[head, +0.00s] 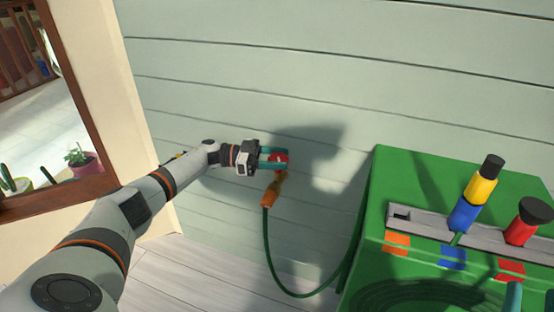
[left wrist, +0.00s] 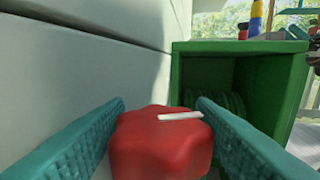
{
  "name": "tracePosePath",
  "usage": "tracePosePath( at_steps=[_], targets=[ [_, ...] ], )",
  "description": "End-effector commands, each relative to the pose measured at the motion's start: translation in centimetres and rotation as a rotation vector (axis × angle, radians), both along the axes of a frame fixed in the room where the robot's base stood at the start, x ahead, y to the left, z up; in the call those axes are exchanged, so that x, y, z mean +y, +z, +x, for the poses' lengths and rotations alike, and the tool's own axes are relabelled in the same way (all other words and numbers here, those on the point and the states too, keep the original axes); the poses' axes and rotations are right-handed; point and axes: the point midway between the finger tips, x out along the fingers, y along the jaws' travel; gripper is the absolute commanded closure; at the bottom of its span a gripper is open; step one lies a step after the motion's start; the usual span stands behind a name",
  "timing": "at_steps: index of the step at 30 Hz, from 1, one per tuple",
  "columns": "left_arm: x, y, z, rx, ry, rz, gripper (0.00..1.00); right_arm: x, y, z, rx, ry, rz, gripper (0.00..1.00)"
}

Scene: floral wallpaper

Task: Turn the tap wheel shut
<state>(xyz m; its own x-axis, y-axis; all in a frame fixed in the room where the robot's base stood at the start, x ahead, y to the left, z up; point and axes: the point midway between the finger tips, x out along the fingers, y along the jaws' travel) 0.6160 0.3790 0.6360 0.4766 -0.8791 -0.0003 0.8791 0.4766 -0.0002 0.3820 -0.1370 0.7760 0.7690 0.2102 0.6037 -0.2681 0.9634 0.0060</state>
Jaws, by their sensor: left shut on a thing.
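The red tap wheel (head: 279,159) sits on the pale plank wall, above an orange and yellow hose fitting (head: 271,192). In the left wrist view the wheel (left wrist: 160,146) is large, with a lobed rim and a white mark on its face. My left gripper (head: 274,158) reaches it from the left, with its teal fingers on either side of the wheel and shut on it. In the left wrist view the fingers flank the wheel's left and right sides. The tap's body behind the wheel is mostly hidden.
A green hose (head: 276,270) hangs from the fitting and loops to a green box-like cabinet (head: 400,180) on the right. Coloured pegs and a grey rail stand on its top. A mirror or window frame (head: 88,95) is at the left. The wall above the tap is clear.

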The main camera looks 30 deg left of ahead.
Motion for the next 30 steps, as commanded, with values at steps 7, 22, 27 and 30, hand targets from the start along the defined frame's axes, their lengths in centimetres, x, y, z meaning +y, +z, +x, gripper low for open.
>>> tracePosePath(
  at_steps=[7,22,27,30],
  targets=[
    [-0.07,0.05,0.04,-0.002,0.000,-0.001,0.72,0.01,-0.01,0.02,0.001,0.000,0.000,0.64],
    [0.05,0.11,0.12,-0.003,0.005,-0.001,0.27,0.01,-0.05,0.03,0.003,0.000,-0.001,0.64],
    [0.07,0.19,0.08,-0.003,0.006,-0.001,0.27,0.01,0.19,0.00,0.001,0.001,0.001,0.64],
    [0.04,0.27,-0.05,-0.002,0.006,0.000,0.27,0.01,0.53,0.00,0.002,0.000,-0.001,0.64]
  ],
)
